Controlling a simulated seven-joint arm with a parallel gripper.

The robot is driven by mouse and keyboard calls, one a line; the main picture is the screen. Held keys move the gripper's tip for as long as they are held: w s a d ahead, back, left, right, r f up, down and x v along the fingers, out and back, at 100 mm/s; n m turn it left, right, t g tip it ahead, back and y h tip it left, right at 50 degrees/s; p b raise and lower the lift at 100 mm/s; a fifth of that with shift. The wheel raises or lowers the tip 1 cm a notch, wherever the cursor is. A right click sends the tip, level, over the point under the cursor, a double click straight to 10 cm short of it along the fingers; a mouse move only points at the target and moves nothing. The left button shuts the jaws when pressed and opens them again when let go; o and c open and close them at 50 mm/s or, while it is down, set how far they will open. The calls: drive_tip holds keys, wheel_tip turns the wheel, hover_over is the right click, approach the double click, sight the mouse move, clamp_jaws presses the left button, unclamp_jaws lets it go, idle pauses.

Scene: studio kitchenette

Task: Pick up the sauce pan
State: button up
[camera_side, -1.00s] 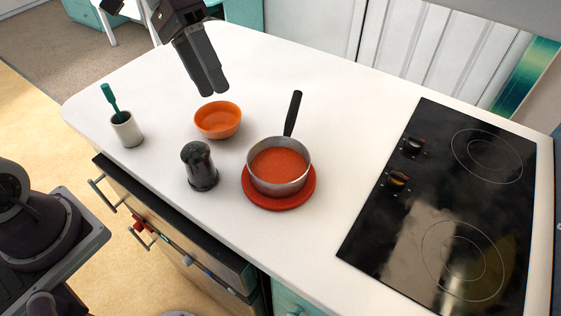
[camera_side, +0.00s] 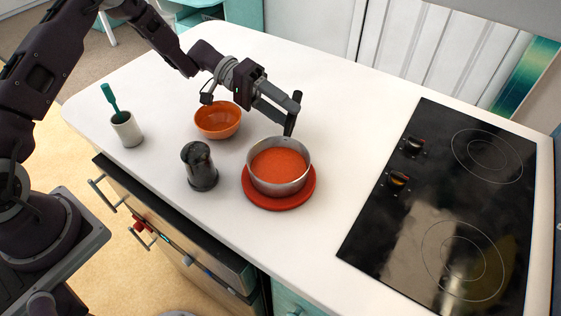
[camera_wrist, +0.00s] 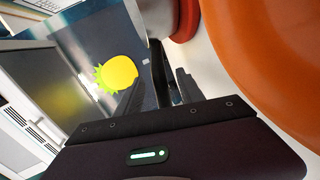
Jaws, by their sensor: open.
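The sauce pan (camera_side: 262,181) is grey metal with red sauce inside and sits on a round red trivet (camera_side: 284,206). Its dark handle points to the back of the counter and is mostly covered by my gripper (camera_side: 292,113) in the side view. My gripper is open at the handle. In the wrist view, the fingers of my gripper (camera_wrist: 160,90) stand on either side of a dark strip that looks like the handle. The grey pan wall (camera_wrist: 156,14) shows beyond them. I cannot tell whether a finger touches the handle.
An orange bowl (camera_side: 218,122) is close to my wrist and also fills the right of the wrist view (camera_wrist: 275,50). A dark shaker (camera_side: 199,168) and a white cup with a green brush (camera_side: 127,131) stand left. A black cooktop (camera_side: 395,225) is right, with clear counter between.

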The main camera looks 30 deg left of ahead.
drive_tip(key=shift+x, duration=0.85)
clamp_jaws()
idle(0.8)
